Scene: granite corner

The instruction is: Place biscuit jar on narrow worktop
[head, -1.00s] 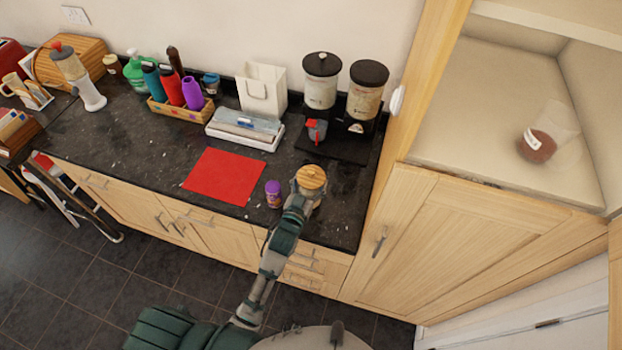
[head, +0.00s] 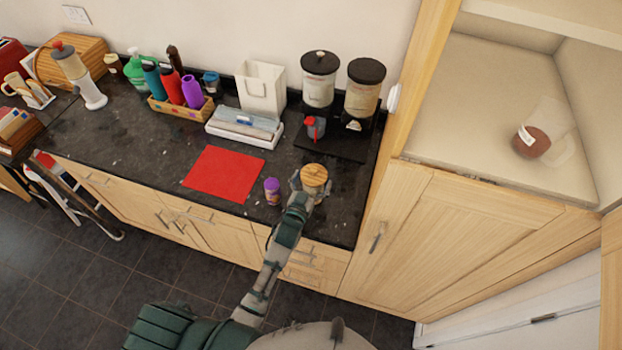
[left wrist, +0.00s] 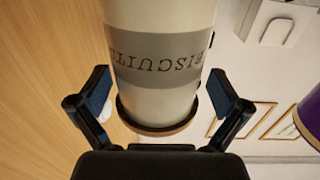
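The biscuit jar (head: 314,175) stands on the dark worktop (head: 335,222) near its right front part. Its round wooden lid faces up in the head view. In the left wrist view the pale jar (left wrist: 160,25) appears upside down, with a grey band lettered "BISCUIT". My left gripper (head: 309,187) is at the jar, one finger on each side. In the left wrist view the fingers (left wrist: 160,95) are spread, with slim gaps beside the jar, so the gripper looks open. The jar's lower body is mostly hidden in the head view. My right gripper is not in view.
A purple-lidded jar (head: 272,191) stands close left of the biscuit jar. A red mat (head: 224,174) lies further left. Two dark-lidded canisters (head: 319,80) stand behind. A tall wooden cabinet (head: 450,240) bounds the right side. Dark worktop left of the mat is clear.

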